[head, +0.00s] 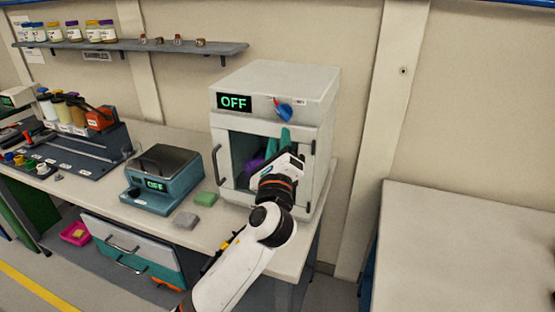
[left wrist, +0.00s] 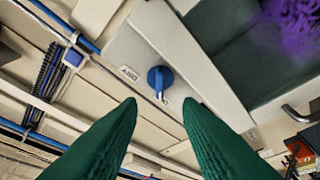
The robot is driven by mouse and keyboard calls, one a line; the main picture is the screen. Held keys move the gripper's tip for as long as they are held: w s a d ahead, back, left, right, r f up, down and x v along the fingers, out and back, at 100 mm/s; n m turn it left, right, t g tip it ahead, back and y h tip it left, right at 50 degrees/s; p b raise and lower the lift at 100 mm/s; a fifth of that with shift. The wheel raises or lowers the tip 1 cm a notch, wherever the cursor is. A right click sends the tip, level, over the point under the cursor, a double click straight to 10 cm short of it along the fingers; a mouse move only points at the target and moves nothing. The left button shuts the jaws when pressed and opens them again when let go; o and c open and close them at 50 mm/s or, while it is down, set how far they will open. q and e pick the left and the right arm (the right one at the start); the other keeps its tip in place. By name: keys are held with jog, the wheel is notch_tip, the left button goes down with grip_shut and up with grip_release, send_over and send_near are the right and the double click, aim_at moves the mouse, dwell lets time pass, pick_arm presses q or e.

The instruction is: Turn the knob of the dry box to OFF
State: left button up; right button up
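The dry box (head: 321,128) is a white cabinet on the bench, with a window in its front door and a lit display (head: 234,102) reading OFF. Its blue knob (head: 284,111) sits on the upper front panel, right of the display. In the left wrist view the knob (left wrist: 153,77) shows a pale pointer mark and a printed label beside it. My left gripper (head: 287,136), with green fingers, is just below the knob in the head view. In the left wrist view my gripper (left wrist: 160,102) is open and empty; the knob appears ahead of the gap, apart from the fingertips. My right gripper is not in view.
A door handle (head: 216,166) sticks out from the box. A shelf (head: 130,49) with jars hangs above; a bare table (head: 470,250) is at right.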

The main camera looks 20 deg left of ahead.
pick_arm(q)
jog(key=shift+b+v, duration=0.3)
jog(key=shift+v, duration=1.75)
